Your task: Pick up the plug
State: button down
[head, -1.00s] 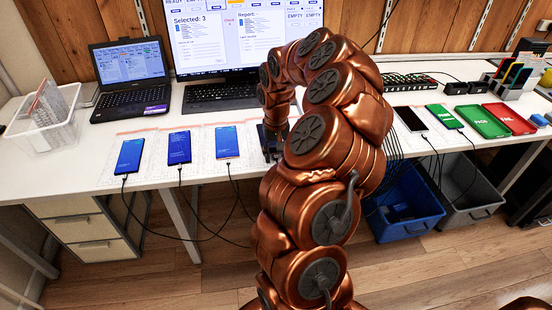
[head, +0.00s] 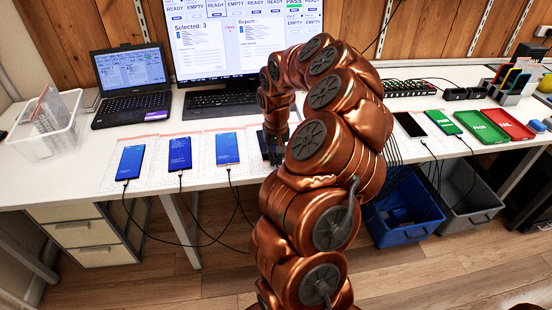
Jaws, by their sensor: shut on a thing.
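My gripper (head: 275,149) points down at the table, left of my arm's bend, over a dark phone or device (head: 265,146) mostly hidden behind my arm. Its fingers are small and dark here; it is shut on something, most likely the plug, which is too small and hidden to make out. Three blue-screened phones lie to the left: the left phone (head: 130,162), the middle phone (head: 180,153) and the right phone (head: 227,148). Each has a black cable at its near end.
A laptop (head: 133,104) and a monitor (head: 245,40) stand behind. A white bin (head: 45,140) is at left. At right lie a dark phone (head: 410,124), a green PASS phone (head: 443,122), a green tray (head: 480,127) and a red tray (head: 508,124). Blue crate (head: 405,232) below.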

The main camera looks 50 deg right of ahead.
aim_at(276, 162)
notch_tip(276, 162, up, 3)
jog(key=shift+f, duration=0.15)
jog(key=shift+s+a, duration=0.1)
jog(key=shift+a, duration=0.05)
jog(key=s+a+r+b, duration=0.1)
jog(key=s+a+b, duration=0.1)
jog(key=s+a, duration=0.7)
jog(key=a, duration=0.3)
jog(key=shift+s+a+r+b, duration=0.2)
jog(key=shift+s+r+b, duration=0.1)
jog(key=shift+r+b, duration=0.1)
